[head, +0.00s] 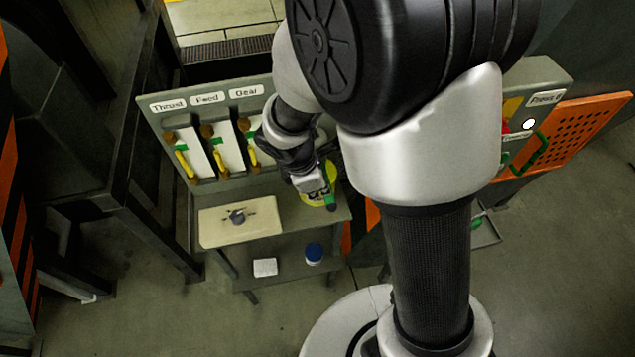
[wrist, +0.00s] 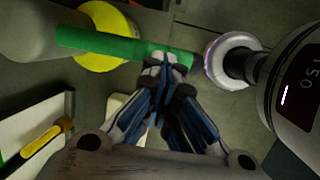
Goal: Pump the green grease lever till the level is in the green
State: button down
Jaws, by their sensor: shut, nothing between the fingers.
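The green grease lever (wrist: 120,46) runs across the top of the wrist view as a straight bar, in front of a yellow round part (wrist: 105,62). My gripper (wrist: 166,62) is shut and empty, its tips at the lever's right end. The tips overlap the bar in the picture; I cannot tell if they touch it. In the head view my gripper (head: 316,190) is beside the yellow part, and a short piece of the green lever (head: 331,201) shows below it.
A cream board (head: 215,228) with a dark knob lies on the shelf below the panel. A white box (head: 265,267) and a blue-capped jar (head: 314,253) stand on the lower shelf. An orange perforated panel (head: 590,128) is at right. My arm hides the middle.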

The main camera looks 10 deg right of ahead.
jog(key=f+b, duration=0.2)
jog(key=shift+s+f, duration=0.2)
jog(key=shift+f, duration=0.1)
jog(key=s+p+v, duration=0.1)
jog(key=p+v, duration=0.5)
jog(key=v, duration=0.8)
jog(key=shift+s, duration=0.1)
dwell(0.6)
